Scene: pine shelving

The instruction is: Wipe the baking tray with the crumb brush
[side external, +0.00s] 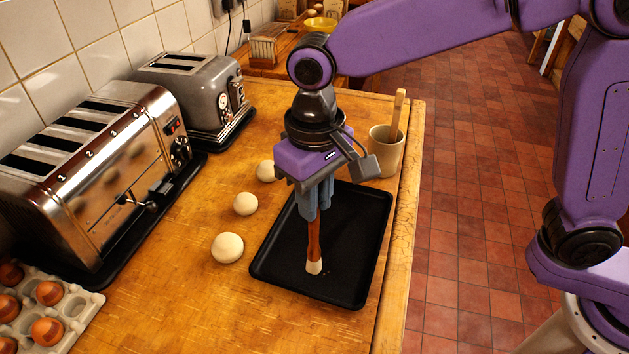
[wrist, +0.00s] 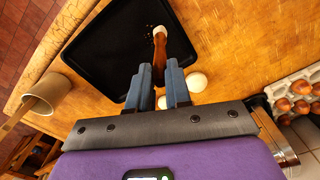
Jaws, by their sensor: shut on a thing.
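The crumb brush (side external: 314,240) has a reddish-brown handle and a pale tip. My gripper (side external: 313,212) is shut on its handle and holds it roughly upright, tip down. The pale tip is at the floor of the black baking tray (side external: 345,225), in its near part; I cannot tell whether it presses on it. In the wrist view my gripper (wrist: 159,72) has its blue fingers around the handle, and the brush (wrist: 159,45) reaches over the tray (wrist: 105,45). A few pale crumbs show near the tip in the wrist view.
Several dough balls (side external: 228,247) lie left of the tray. A beige cup (side external: 386,152) with a wooden utensil stands behind it, near the counter's right edge. A chrome toaster (side external: 110,170), a grey toaster (side external: 195,95) and an egg carton (side external: 65,310) line the left side.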

